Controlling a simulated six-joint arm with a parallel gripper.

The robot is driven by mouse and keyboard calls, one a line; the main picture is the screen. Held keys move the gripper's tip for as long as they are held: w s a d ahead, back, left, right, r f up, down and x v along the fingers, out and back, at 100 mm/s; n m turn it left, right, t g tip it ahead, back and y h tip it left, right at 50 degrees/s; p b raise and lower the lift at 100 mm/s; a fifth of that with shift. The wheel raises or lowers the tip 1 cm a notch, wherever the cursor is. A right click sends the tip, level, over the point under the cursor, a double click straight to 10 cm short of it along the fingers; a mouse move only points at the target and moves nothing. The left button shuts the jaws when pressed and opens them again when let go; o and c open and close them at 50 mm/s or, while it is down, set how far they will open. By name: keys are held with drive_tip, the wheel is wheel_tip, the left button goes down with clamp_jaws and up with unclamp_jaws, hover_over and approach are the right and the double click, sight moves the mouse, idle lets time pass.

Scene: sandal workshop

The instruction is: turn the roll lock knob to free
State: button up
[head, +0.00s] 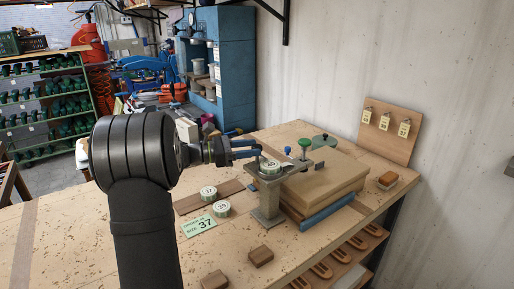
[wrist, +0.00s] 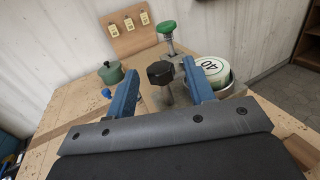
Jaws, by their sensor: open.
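A black faceted knob (wrist: 160,72) on a metal stem stands between the blue fingers of my gripper (wrist: 168,76) in the wrist view. The fingers are open, with a gap visible on both sides of the knob. In the head view my gripper (head: 257,149) is over the left side of the metal fixture (head: 267,204); I cannot make out the black knob there. A roll marked 40 (head: 270,167) sits on the fixture and shows beside the right finger in the wrist view (wrist: 210,66). A green knob (head: 304,143) stands farther back, also seen in the wrist view (wrist: 167,29).
Rolls marked 37 (head: 208,192) and 39 (head: 221,208) lie on the bench left of the fixture, by a green size 37 card (head: 199,225). A small blue knob (head: 288,150) and a green round piece (head: 322,140) are behind. A tag board (head: 390,130) leans on the wall.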

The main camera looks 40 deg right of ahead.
drive_tip(key=shift+x, duration=1.35)
drive_tip(key=c, duration=0.9)
drive_tip(key=shift+c, duration=0.2)
drive_tip(key=shift+g, duration=0.3)
drive_tip(key=m+g+y, duration=0.2)
drive_tip(key=g, duration=0.1)
drive_tip(key=shift+w+f+m, duration=0.1)
drive_tip(key=shift+m, duration=0.3)
drive_tip(key=shift+m+g+y, duration=1.4)
drive_tip(key=shift+g+y, duration=0.2)
drive_tip(key=shift+g, duration=0.1)
drive_tip(key=shift+y, duration=0.3)
